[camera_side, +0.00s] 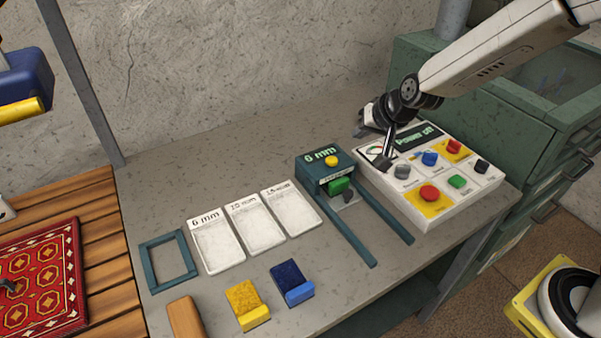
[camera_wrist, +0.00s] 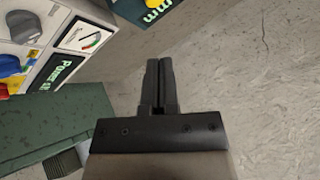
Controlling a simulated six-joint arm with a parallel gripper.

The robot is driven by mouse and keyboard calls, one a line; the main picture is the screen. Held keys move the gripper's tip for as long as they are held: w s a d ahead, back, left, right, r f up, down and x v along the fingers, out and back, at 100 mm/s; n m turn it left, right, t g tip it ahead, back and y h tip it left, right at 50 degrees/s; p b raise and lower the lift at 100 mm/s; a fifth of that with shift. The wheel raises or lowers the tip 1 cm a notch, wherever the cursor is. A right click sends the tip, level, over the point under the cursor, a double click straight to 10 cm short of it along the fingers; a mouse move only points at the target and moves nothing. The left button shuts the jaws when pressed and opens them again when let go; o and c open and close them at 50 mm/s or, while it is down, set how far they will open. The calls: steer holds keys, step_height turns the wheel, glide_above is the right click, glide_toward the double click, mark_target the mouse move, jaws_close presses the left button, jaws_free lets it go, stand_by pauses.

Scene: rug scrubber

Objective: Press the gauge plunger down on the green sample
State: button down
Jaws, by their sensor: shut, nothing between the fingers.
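The gauge (camera_side: 312,172) is a teal block with a "6 mm" display on the grey bench, with two teal rails reaching forward. Its yellow plunger (camera_side: 331,160) is on top and looks raised. The green sample (camera_side: 339,186) sits at the gauge's front, below the plunger. My gripper (camera_side: 384,162) is shut and empty, pointing down beside the control box's dial, right of the gauge and apart from the plunger. Its closed fingers also show in the wrist view (camera_wrist: 160,64).
The white control box (camera_side: 432,217), with coloured knobs and a "Power off" display, stands right of the gauge. Three white cards (camera_side: 218,246) and a teal frame (camera_side: 147,268) lie left. Yellow (camera_side: 243,303) and blue samples (camera_side: 290,280) lie in front. A green cabinet (camera_side: 470,110) stands behind right.

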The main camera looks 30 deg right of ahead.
mark_target(333, 161)
steer(key=w+a+r+m+t, duration=0.1)
steer(key=w+a+m, duration=0.1)
steer(key=w, duration=0.4)
steer(key=shift+t, duration=0.3)
steer(key=shift+s+f, duration=0.1)
steer(key=shift+f, duration=0.1)
steer(key=shift+f, duration=4.15)
